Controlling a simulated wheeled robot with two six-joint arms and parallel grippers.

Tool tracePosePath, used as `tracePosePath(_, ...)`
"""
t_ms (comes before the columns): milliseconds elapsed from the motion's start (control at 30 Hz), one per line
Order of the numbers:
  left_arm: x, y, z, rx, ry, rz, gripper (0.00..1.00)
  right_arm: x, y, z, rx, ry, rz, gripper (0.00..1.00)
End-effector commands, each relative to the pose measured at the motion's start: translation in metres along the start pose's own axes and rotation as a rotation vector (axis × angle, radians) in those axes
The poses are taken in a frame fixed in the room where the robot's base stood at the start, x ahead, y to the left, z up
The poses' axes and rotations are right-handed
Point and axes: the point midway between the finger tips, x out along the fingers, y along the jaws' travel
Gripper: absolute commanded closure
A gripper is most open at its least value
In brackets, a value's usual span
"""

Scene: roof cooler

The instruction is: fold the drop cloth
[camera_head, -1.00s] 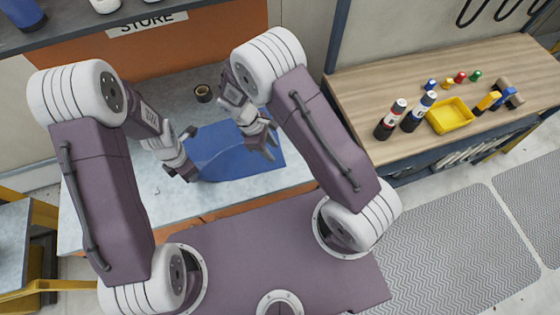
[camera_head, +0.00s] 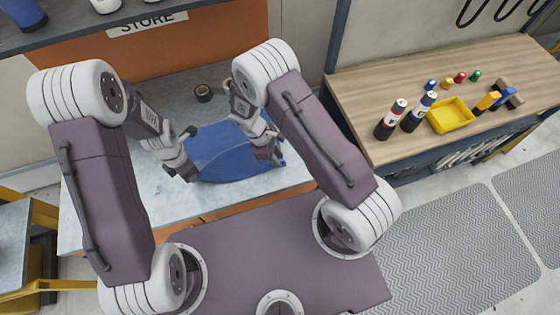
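The blue drop cloth (camera_head: 222,150) lies on the grey bench top in the middle of the head view. A ridge runs across its upper left part, and its near edge is curved. My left gripper (camera_head: 190,162) is at the cloth's left edge; its fingers are small here, and I cannot tell whether they hold cloth. My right gripper (camera_head: 273,158) is low over the cloth's right edge, fingers pointing down. I cannot tell whether it is shut on the cloth. My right forearm hides part of the cloth's right side.
A dark roll of tape (camera_head: 203,93) stands on the grey bench top (camera_head: 130,205) behind the cloth. To the right, a wooden bench (camera_head: 375,85) holds a yellow tray (camera_head: 449,116), two bottles (camera_head: 418,112) and several small coloured items. The bench's left front is clear.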

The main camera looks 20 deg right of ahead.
Motion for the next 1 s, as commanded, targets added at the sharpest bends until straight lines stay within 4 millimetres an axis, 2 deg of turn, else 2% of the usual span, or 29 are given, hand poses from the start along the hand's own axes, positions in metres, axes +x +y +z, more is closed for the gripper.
tracePosePath(33,0.000,0.000,0.000,0.000,0.000,0.000,1.00,0.000,0.000,0.000,0.000,0.000,0.000,0.81)
tracePosePath(167,0.000,0.000,0.000,0.000,0.000,0.000,1.00,0.000,0.000,0.000,0.000,0.000,0.000,0.99)
tracePosePath(433,0.000,0.000,0.000,0.000,0.000,0.000,1.00,-0.003,0.000,0.001,0.000,0.001,0.000,1.00)
tracePosePath(600,0.000,0.000,0.000,0.000,0.000,0.000,1.00,-0.031,0.001,0.010,0.001,0.002,0.002,1.00)
tracePosePath(733,0.000,0.000,0.000,0.000,0.000,0.000,1.00,-0.044,0.000,0.016,0.001,0.001,0.000,1.00)
tracePosePath(1000,0.000,0.000,0.000,0.000,0.000,0.000,1.00,-0.047,0.000,0.017,0.000,0.000,-0.001,1.00)
